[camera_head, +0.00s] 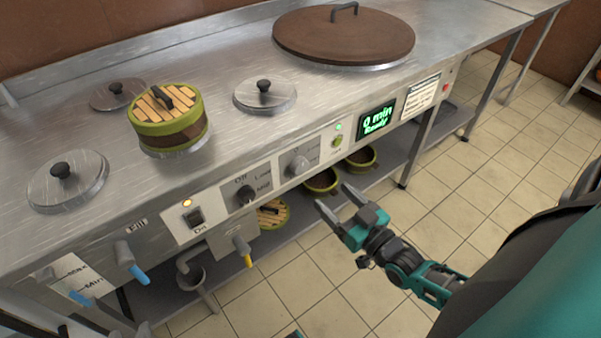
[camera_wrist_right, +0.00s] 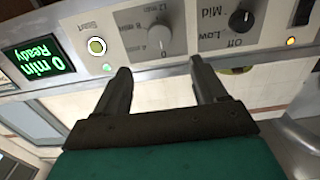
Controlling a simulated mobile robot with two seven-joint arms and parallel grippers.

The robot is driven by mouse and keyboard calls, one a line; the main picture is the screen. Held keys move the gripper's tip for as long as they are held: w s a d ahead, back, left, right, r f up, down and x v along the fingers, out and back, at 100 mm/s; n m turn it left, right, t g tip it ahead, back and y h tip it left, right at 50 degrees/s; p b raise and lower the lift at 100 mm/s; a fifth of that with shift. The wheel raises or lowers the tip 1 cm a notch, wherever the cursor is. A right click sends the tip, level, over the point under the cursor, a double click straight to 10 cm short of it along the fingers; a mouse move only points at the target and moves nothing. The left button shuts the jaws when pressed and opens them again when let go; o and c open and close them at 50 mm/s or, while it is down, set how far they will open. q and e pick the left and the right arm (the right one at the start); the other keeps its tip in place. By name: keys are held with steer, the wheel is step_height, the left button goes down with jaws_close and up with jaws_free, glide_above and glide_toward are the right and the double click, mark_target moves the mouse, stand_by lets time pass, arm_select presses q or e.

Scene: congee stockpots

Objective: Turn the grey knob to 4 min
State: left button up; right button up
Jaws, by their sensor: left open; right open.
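The grey knob (camera_head: 298,164) is on the stove's front panel. In the right wrist view it (camera_wrist_right: 159,40) is upside down, amid minute markings; I cannot tell its pointer clearly. The green display (camera_head: 376,119) reads "0 min Ready" and also shows in the right wrist view (camera_wrist_right: 38,59). My right gripper (camera_head: 338,203) is open and empty, in front of and below the knob, apart from it. In the right wrist view its fingers (camera_wrist_right: 162,78) stand apart on either side below the knob. My left gripper (camera_head: 108,327) shows only fingertips at the bottom-left edge, open.
A black knob (camera_head: 246,195) marked Off, Low, Mid sits left of the grey one. A lit start button (camera_head: 337,140) is on its right. A green steamer (camera_head: 170,119) and several lids stand on the counter. Tap handles (camera_head: 138,272) jut out at lower left.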

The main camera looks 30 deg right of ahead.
mark_target(302, 167)
steer(key=w, duration=0.3)
steer(key=w+b, duration=0.1)
steer(key=w, duration=0.2)
steer(key=w+b, duration=0.1)
steer(key=w, duration=0.2)
steer(key=shift+w+a+f, duration=0.1)
steer(key=shift+w+a, duration=0.3)
steer(key=shift+w, duration=0.65)
steer(key=shift+c, duration=1)
steer(key=c, duration=0.8)
